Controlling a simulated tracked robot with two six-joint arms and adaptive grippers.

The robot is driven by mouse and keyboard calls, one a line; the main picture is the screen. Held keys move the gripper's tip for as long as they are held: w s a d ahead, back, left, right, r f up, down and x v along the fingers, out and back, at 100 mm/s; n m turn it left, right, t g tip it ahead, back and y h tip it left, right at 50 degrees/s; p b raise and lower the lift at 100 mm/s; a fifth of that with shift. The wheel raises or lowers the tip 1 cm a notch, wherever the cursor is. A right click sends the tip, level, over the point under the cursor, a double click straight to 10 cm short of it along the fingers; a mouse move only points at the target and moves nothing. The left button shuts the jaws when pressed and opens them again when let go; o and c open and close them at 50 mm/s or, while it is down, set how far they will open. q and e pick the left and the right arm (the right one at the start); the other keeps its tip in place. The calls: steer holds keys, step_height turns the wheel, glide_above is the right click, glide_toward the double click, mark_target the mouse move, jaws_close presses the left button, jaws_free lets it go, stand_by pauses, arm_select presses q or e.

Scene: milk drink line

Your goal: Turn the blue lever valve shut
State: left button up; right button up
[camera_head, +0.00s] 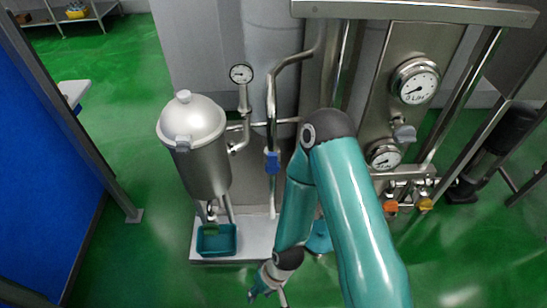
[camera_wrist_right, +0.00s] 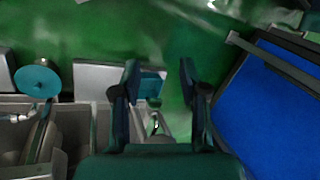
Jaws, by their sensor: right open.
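The blue lever valve (camera_head: 272,162) sits on a thin vertical steel pipe, between the lidded steel vessel and my teal right arm in the head view. I cannot make it out in the right wrist view, and its exact lever angle is too small to tell. My right gripper (camera_head: 266,287) hangs low, below and well apart from the valve, near the front edge of the pale base plate. In the right wrist view its two fingers (camera_wrist_right: 159,80) are spread with nothing held between them. My left gripper is not in view.
The steel vessel (camera_head: 192,135) stands left of the pipe, with a teal tray (camera_head: 217,240) below its outlet. A small gauge (camera_head: 240,74) stands beside the pipe. A steel panel with larger gauges (camera_head: 415,82) is at right. A blue screen (camera_head: 45,150) borders the left.

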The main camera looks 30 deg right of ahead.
steer(key=shift+o, duration=1.2)
steer(key=shift+w+f, duration=0.15)
steer(key=shift+w, duration=0.05)
steer(key=shift+o, duration=0.2)
steer(key=w+d+f+t+h+b, duration=0.2)
steer(key=w+d+f+t+b, duration=0.1)
steer(key=w+b, duration=0.5)
steer(key=shift+w+f+m+t+b, duration=0.4)
steer(key=shift+w+f+t, duration=0.5)
steer(key=shift+w, duration=0.05)
steer(key=m+t+h+b, duration=0.4)
steer(key=t+h+b, duration=0.7)
steer(key=b, duration=0.7)
glide_toward(273, 160)
steer(key=shift+g+h, duration=0.3)
steer(key=shift+g, duration=0.3)
steer(key=x, duration=1.1)
steer(key=shift+w+a+r+b, duration=0.1)
steer(key=shift+a+r+b, duration=0.05)
steer(key=shift+a+b, duration=0.2)
jaws_close()
